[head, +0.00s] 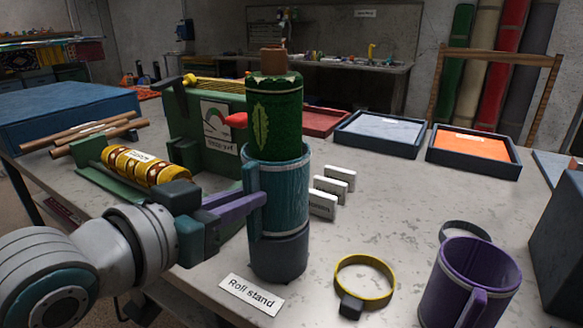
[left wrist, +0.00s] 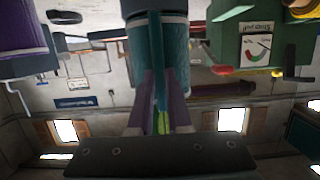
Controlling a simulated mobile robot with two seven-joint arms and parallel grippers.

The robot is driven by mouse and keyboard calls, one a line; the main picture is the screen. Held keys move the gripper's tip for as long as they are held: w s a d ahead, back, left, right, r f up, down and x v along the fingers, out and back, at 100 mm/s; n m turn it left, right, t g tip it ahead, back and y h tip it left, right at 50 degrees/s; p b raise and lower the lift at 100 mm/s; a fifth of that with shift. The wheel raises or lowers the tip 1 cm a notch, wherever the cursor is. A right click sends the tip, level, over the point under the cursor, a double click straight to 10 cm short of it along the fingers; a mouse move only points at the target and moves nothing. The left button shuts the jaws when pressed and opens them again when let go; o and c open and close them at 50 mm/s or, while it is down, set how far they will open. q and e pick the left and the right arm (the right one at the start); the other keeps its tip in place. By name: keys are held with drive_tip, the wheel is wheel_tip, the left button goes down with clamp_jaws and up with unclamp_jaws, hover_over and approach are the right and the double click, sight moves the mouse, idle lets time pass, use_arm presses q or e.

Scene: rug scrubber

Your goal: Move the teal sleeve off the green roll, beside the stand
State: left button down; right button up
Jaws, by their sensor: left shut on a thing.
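The green roll (head: 275,115) stands upright with a pale leaf pattern and a brown core end on top. The teal sleeve (head: 283,195) is around its lower part, above the dark grey base of the roll stand (head: 280,258). My left gripper (head: 252,200) comes in from the left with purple fingers, shut on the sleeve's upright handle. In the left wrist view the teal handle (left wrist: 157,60) lies between the two fingers (left wrist: 158,110), with the sleeve (left wrist: 175,50) behind. The roll's lower part is hidden inside the sleeve. My right gripper is not in view.
A "Roll stand" label (head: 251,295) lies in front. To the right are a yellow ring (head: 364,262) with a dark clasp and a purple sleeve (head: 470,285) with a handle. White blocks (head: 334,180) stand close behind right. A green gauge machine (head: 200,120) and yellow roll (head: 146,167) are left.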

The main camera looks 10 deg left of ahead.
use_arm(q)
drive_tip(key=shift+s+r, duration=0.1)
drive_tip(key=shift+r, duration=0.35)
drive_tip(key=shift+r+p, duration=1.15)
drive_tip(key=shift+r, duration=0.15)
wheel_tip(320, 180, up, 22)
drive_tip(key=p, duration=1.9)
hover_over(245, 174)
drive_tip(key=s, duration=0.1)
drive_tip(key=shift+a+r+p, duration=0.15)
drive_tip(key=shift+r+p, duration=1.6)
drive_tip(key=shift+p, duration=0.1)
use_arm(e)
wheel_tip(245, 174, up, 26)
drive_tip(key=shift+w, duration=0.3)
use_arm(q)
drive_tip(key=shift+a, duration=0.1)
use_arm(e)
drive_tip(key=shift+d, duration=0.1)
